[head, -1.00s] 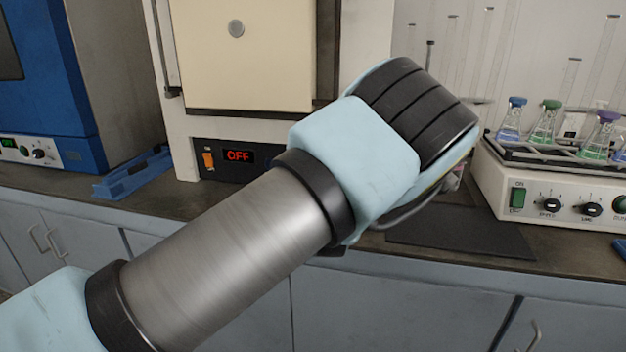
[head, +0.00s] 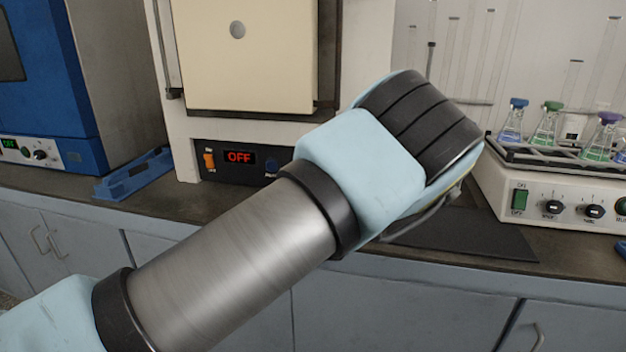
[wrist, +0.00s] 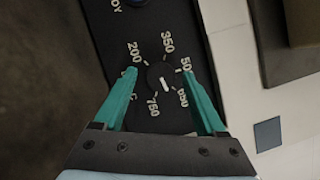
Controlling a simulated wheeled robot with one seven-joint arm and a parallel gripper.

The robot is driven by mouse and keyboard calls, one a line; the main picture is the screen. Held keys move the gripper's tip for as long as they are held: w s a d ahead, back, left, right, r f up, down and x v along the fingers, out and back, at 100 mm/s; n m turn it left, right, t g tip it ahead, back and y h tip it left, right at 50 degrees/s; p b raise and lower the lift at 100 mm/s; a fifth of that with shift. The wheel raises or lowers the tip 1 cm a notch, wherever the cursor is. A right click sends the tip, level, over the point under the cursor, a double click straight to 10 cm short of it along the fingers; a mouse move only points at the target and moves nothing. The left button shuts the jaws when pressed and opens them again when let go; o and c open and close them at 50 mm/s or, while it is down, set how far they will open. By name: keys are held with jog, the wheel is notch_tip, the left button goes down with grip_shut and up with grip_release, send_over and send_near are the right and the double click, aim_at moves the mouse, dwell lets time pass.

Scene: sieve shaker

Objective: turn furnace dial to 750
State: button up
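The furnace dial (wrist: 161,72) is a small black knob with a white pointer mark, on a black panel in the wrist view. Numbers 200, 350, 650 and 750 are printed around it; another is partly covered by a finger. The pointer appears to lie between 650 and 750. My gripper (wrist: 159,74) is open, with one teal finger on each side of the dial and gaps visible between. The furnace (head: 247,60) has a cream door, and its display (head: 239,157) reads OFF in red. In the head view my arm hides the dial and my fingers.
An orange switch (head: 209,160) and a blue button (head: 271,166) sit on the furnace panel. A shaker (head: 545,195) with several stoppered flasks stands at right. A blue tray (head: 135,175) and blue oven (head: 40,80) are at left. A dark mat (head: 480,242) lies on the counter.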

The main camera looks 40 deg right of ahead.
jog(key=shift+s+a, duration=0.1)
jog(key=shift+s, duration=0.15)
jog(key=b+v, duration=0.2)
jog(key=v, duration=0.8)
jog(key=shift+a, duration=0.1)
jog(key=shift+s, duration=0.1)
jog(key=shift+s+f, duration=0.1)
